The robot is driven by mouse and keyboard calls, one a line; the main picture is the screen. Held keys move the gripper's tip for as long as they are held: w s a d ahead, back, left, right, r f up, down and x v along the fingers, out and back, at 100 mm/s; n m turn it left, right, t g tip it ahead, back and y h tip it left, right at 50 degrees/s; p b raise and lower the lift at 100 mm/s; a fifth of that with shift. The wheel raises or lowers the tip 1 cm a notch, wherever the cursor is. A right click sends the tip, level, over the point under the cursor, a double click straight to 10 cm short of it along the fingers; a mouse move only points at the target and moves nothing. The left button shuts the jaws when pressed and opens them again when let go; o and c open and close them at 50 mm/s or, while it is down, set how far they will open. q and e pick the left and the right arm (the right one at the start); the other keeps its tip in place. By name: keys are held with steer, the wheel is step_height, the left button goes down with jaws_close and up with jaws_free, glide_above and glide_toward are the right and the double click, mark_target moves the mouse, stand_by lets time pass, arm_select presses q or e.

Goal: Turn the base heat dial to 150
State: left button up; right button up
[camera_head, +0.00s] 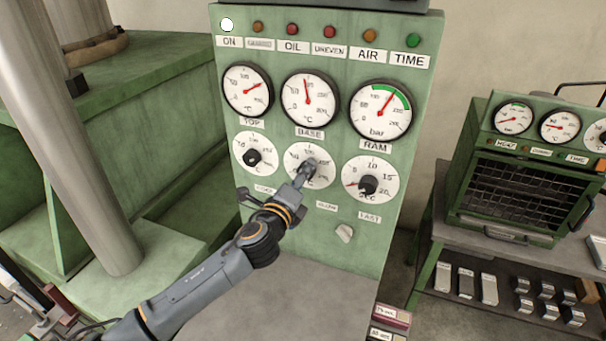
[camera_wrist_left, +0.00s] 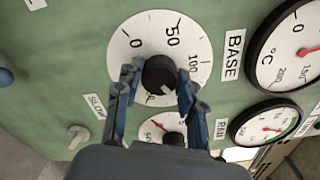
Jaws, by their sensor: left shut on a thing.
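The base heat dial is a white round scale (camera_head: 323,181) with a black knob, below the BASE gauge (camera_head: 309,98) on the green panel. In the left wrist view its black knob (camera_wrist_left: 159,75) sits between my fingers, on the dial face (camera_wrist_left: 140,37) marked 0, 50 and 100. My left gripper (camera_head: 303,172) is at this dial, shut on the knob; it also shows in the left wrist view (camera_wrist_left: 157,80). A pale mark on the knob points toward the lower right there, but the number at it is hidden. The right gripper is not in view.
The TOP dial (camera_head: 255,152) is to the left and the RAM dial (camera_head: 370,180) close to the right. A small lever knob (camera_head: 344,233) sticks out below. A green oven (camera_head: 520,190) stands on a bench at the right.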

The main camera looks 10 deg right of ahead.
arm_select(q)
steer(key=o, duration=1.2)
steer(key=v, duration=1.2)
